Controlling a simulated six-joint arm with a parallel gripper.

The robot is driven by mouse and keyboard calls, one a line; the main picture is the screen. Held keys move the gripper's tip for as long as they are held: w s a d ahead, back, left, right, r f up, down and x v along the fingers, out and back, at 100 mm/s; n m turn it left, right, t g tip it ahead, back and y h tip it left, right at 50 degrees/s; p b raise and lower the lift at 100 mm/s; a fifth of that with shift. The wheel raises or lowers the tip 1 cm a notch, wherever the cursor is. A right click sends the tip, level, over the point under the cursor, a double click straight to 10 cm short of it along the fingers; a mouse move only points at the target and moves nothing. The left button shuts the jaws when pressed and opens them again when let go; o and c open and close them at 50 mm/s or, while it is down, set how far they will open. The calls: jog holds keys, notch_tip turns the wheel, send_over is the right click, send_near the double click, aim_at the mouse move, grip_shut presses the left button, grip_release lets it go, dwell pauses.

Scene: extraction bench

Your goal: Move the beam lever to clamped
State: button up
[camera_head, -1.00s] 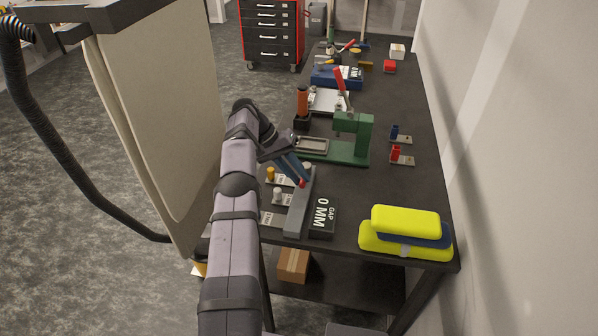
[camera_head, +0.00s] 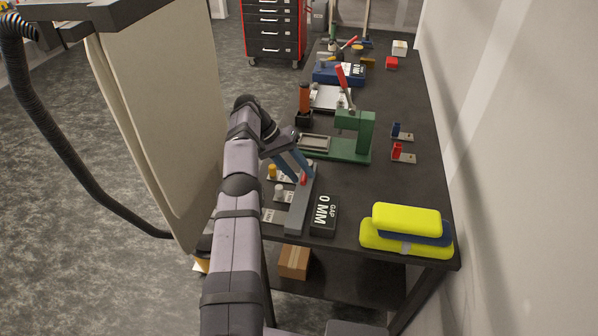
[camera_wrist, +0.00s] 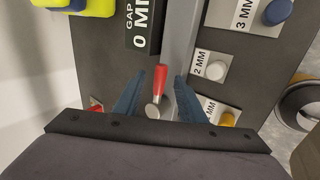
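The beam lever is a short red-handled lever (camera_wrist: 160,78) with a round metal end, on the long grey beam (camera_wrist: 180,32). In the head view its red tip (camera_head: 303,178) shows at my fingertips, on the grey beam (camera_head: 299,208). My gripper (camera_wrist: 157,97) is open, with its blue fingers on either side of the lever and a gap on each side in the wrist view. My gripper (camera_head: 298,172) also shows over the beam in the head view. The lever's base is partly hidden there by the fingers.
A black "GAP 0 MM" block (camera_head: 323,215) lies right of the beam. Labelled plates with a white knob (camera_head: 279,190) and a yellow knob (camera_head: 272,171) lie left of it. A green press (camera_head: 355,135) stands behind.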

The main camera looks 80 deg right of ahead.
jog(key=shift+r, duration=0.1)
notch_tip(320, 180, up, 10)
jog(key=p, duration=0.7)
jog(key=shift+p, duration=0.3)
